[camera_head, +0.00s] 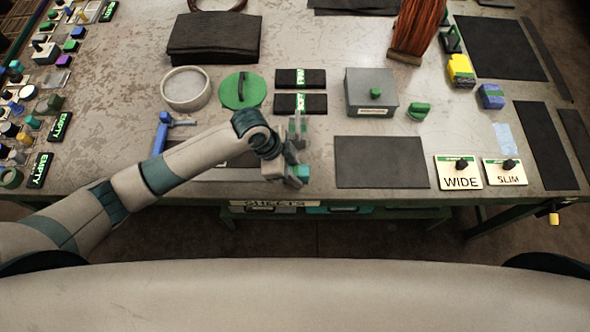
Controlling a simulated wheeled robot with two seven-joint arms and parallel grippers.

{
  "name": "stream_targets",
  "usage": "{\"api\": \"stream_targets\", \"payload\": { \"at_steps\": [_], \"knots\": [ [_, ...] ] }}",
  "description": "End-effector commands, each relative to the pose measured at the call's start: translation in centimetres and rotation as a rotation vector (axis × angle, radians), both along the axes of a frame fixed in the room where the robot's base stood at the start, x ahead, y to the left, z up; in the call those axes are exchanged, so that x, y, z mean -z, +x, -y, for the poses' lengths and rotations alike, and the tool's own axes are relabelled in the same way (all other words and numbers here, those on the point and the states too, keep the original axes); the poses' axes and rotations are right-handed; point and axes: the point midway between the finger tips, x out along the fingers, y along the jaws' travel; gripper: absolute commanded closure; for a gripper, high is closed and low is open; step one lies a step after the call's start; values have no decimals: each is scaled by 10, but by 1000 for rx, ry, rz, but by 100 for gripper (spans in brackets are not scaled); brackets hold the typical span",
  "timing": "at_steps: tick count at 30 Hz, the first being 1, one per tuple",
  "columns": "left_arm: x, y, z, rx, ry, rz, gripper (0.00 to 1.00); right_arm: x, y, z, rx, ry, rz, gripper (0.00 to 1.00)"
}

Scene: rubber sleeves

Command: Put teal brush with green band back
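My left gripper (297,126) is over the front middle of the table, just in front of two dark blocks with green labels. Its fingers are small and partly merged with the wrist, so I cannot tell whether they are open or hold anything. I cannot clearly make out a teal brush with a green band; small teal parts near the wrist may belong to my arm. My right gripper is not in view.
A white round dish (186,88), a green lid (232,94) and a grey box (359,94) stand behind the gripper. WIDE (459,182) and SLIM (505,180) plates lie at the front right. A dark mat (380,162) is bare. Several small items crowd the left edge.

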Motion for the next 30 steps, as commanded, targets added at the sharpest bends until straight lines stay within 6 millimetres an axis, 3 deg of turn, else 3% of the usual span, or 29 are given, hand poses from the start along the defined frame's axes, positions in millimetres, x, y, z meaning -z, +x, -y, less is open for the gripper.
{"api": "stream_targets", "payload": {
  "at_steps": [1, 3, 17, 23, 30],
  "knots": [
    [0, 0, 0, 0, 0, 0, 60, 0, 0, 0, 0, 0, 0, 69],
    [0, 0, 0, 0, 0, 0, 50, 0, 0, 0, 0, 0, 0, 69],
    [-7, 1, -2, 0, -1, 2, 50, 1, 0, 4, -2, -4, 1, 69],
    [-27, 1, -11, 1, -1, 4, 50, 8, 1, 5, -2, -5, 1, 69],
    [-66, 2, -27, 0, -2, 5, 50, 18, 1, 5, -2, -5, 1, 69]
  ]
}}
